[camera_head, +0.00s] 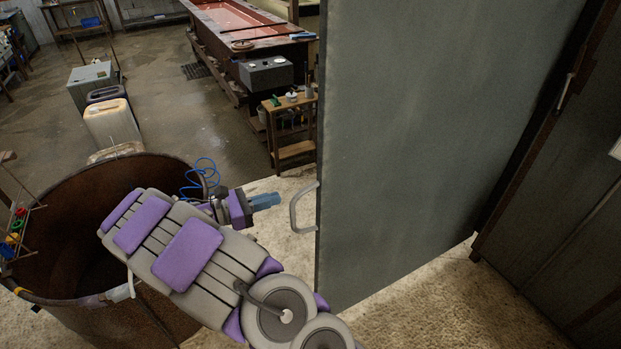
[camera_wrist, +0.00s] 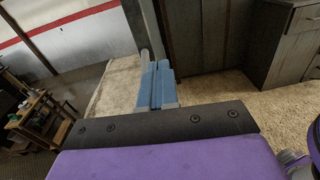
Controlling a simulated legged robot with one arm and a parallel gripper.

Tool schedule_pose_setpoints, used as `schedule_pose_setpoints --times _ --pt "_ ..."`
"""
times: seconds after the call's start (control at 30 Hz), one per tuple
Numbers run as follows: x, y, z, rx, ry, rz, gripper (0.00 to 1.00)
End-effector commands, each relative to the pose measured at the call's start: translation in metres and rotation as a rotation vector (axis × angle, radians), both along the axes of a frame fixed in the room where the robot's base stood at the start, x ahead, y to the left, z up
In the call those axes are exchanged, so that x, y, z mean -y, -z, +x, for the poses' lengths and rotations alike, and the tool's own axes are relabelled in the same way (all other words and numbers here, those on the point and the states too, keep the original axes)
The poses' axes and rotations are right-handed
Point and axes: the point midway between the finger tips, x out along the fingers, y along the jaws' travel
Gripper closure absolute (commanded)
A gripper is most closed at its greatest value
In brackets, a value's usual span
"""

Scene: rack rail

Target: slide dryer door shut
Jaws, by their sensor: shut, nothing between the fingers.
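The dryer door (camera_head: 425,140) is a large grey-green panel filling the right middle of the head view. A pale curved handle (camera_head: 294,208) stands out from its left edge. To the door's right is a gap beside a dark frame. My gripper (camera_head: 278,199) has blue fingers and is to the left of the handle, pointing toward it with a small apparent gap. In the wrist view the blue fingers (camera_wrist: 158,88) are together and hold nothing. The door shows there nearly edge-on beyond the fingertips; I cannot tell whether they touch the handle.
A rusty round drum (camera_head: 70,200) stands close beneath my arm at the left. A small wooden stand (camera_head: 295,150) with bottles is behind the gripper, by a long red-topped trough (camera_head: 235,18). Jerrycans (camera_head: 110,122) stand at the back left. Pale floor (camera_head: 400,320) is clear in front.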

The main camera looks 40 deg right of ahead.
Motion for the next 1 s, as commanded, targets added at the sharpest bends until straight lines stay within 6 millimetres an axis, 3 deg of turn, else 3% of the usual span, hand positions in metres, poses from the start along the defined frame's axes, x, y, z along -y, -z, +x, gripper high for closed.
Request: schedule_pose_setpoints --times 0.13,0.33,0.8,1.0 --pt "-0.005 0.008 0.016 -0.051 -0.041 -0.027 1.00" --pt "0.005 0.009 0.017 -0.061 -0.049 -0.035 1.00" --pt "0.091 0.011 -0.004 -0.058 -0.046 -0.031 1.00" --pt "0.118 0.010 -0.011 -0.058 -0.047 -0.033 1.00"
